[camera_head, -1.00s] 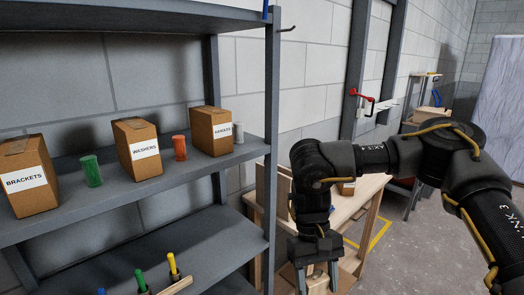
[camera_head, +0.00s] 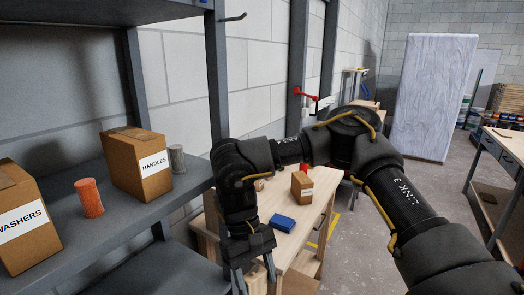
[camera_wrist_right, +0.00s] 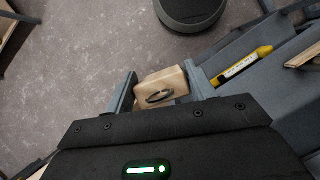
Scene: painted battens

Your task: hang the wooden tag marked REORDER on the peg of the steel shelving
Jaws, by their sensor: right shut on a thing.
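The steel shelving (camera_head: 217,100) stands at the left, and its peg (camera_head: 234,17) sticks out from the upper part of the front upright. The peg is bare. My right gripper (camera_head: 254,279) points down in front of the shelving, far below the peg. In the right wrist view, my right gripper (camera_wrist_right: 158,72) is shut on a pale wooden tag (camera_wrist_right: 174,78) with a dark cord loop on it. No lettering shows on the tag's visible face. The tag cannot be made out in the head view. My left gripper is not in view.
A wooden table (camera_head: 316,205) with a blue item (camera_head: 282,223) lies behind my right arm. Open floor (camera_head: 440,215) is at the right.

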